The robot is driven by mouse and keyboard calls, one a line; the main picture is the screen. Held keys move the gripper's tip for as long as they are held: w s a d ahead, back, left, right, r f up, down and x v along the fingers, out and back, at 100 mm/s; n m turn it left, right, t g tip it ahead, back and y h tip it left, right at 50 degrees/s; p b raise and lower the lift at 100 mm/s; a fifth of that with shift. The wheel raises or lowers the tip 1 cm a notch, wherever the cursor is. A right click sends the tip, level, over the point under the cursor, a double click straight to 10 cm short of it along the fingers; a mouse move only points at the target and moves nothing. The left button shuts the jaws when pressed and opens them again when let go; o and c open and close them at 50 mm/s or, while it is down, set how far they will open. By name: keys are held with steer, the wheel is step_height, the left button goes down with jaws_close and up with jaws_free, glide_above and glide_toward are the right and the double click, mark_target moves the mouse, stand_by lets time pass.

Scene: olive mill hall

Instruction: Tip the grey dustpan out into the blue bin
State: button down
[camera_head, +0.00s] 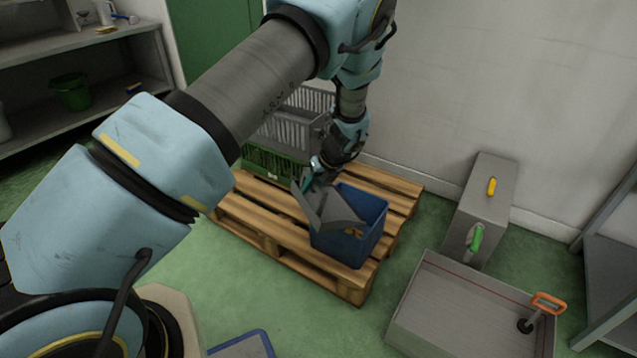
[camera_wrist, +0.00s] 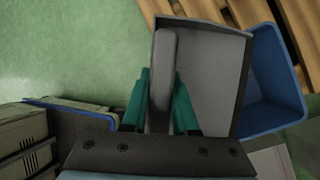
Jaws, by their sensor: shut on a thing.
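The grey dustpan (camera_head: 332,207) is tilted over the left side of the blue bin (camera_head: 364,243). The bin stands upright on a wooden pallet. My gripper (camera_head: 316,173) is at the dustpan's upper left end. In the wrist view my gripper (camera_wrist: 161,105) has its green fingers on both sides of the dustpan's handle (camera_wrist: 163,75), shut on it. The dustpan's pan (camera_wrist: 212,70) lies right of the handle there and overlaps the rim of the blue bin (camera_wrist: 278,85). I see no contents in the pan. The bin's inside is partly hidden by the dustpan.
The pallet (camera_head: 262,212) also carries grey and green crates (camera_head: 272,163) behind the bin. Right of it are a grey box (camera_head: 482,205) and a low grey tray (camera_head: 455,305) with an orange-handled tool (camera_head: 545,305). A shelf (camera_head: 100,110) stands at left.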

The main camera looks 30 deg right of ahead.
mark_target(303, 200)
steer(key=shift+a+f+h+b, duration=0.5)
steer(key=shift+a+f+b, duration=0.15)
steer(key=shift+f+b, duration=0.3)
steer(key=shift+a+f+n+h+b, duration=0.15)
steer(key=shift+a+f+h+b, duration=0.25)
steer(key=shift+f, duration=0.2)
steer(key=shift+a+f+n+h+b, duration=0.15)
steer(key=shift+a+f+h+b, duration=0.15)
steer(key=shift+f+h, duration=0.25)
step_height(303, 200, up, 3)
steer(key=p, duration=0.2)
steer(key=shift+d+f+p, duration=0.1)
steer(key=shift+p, duration=0.25)
steer(key=shift+r+p, duration=1.15)
steer(key=shift+r, duration=0.15)
